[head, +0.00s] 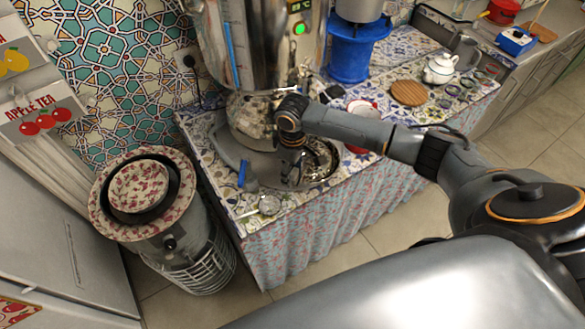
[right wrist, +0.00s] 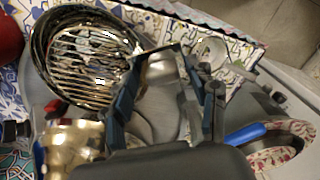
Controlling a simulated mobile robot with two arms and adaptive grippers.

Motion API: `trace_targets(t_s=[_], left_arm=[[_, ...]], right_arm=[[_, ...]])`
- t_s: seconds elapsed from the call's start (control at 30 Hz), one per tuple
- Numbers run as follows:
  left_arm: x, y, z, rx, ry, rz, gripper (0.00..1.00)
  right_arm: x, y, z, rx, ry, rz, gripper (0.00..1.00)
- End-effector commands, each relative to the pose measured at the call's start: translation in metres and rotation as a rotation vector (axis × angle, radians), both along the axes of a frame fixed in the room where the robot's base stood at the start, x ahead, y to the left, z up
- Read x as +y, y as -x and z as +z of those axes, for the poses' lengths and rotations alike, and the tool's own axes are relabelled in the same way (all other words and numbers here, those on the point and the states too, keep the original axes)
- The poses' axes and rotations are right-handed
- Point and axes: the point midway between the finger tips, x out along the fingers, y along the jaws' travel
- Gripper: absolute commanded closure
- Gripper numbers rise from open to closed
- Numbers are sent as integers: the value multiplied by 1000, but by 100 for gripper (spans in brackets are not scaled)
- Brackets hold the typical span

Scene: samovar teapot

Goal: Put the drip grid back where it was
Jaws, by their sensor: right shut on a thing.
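The drip grid (right wrist: 92,62), round and slatted with a dark rim, shows at the upper left of the right wrist view. In the head view the drip grid (head: 322,163) is a shiny round piece at the samovar's foot, partly behind my arm. My right gripper (head: 294,178) points down beside it, over the grey tray. The samovar (head: 262,60) stands upright behind the gripper. My left gripper is out of view.
A grey tray (head: 229,148) lies under the samovar, with a blue-handled tool (head: 243,172) at its left. A small glass strainer (head: 269,205) is near the table's front edge. A floral-topped canister (head: 140,190) stands left. A wooden board (head: 408,92) and teapot (head: 440,68) are right.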

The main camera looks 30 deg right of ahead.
Motion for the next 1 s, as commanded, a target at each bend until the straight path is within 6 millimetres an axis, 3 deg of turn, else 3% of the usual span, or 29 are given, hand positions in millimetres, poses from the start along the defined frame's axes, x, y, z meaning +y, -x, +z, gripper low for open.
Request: trace_targets(t_s=[0.77,0.8,0.87,1.0], left_arm=[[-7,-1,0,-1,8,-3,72],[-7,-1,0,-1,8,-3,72],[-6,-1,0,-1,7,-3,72],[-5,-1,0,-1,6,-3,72]], right_arm=[[0,0,-13,-2,-1,1,96],[0,0,-13,-2,-1,1,34],[0,0,-13,-1,-1,1,22],[0,0,-13,-1,-1,0,19]])
